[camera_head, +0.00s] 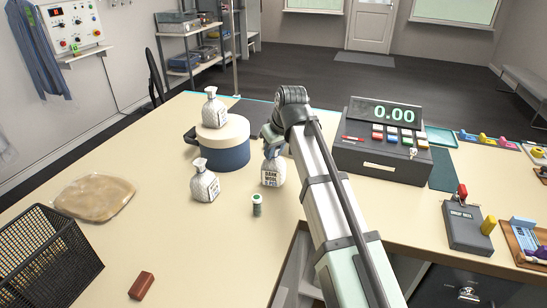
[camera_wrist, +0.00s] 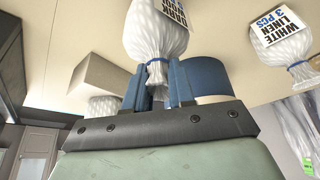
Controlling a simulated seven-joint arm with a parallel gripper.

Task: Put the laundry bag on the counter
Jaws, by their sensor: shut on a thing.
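My gripper (camera_head: 272,138) is shut on the gathered neck of a white laundry bag (camera_head: 271,172) with a "DARK" label. The bag hangs upright below my fingers, at the counter (camera_head: 150,215); I cannot tell if its base touches. The wrist view shows the bag (camera_wrist: 157,32) with its neck between my blue fingers (camera_wrist: 157,82). A second white bag (camera_head: 204,184) stands to its left, labelled "WHITE LINEN 3 PCS" in the wrist view (camera_wrist: 284,32). A third bag (camera_head: 214,110) stands on a round box behind.
The round blue box with a cream lid (camera_head: 224,147) is close behind the held bag. A small green jar (camera_head: 257,206) stands in front. A cash register (camera_head: 382,143) is at right. A wire basket (camera_head: 45,260), a beige packet (camera_head: 94,199) and a brown block (camera_head: 141,285) are at left.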

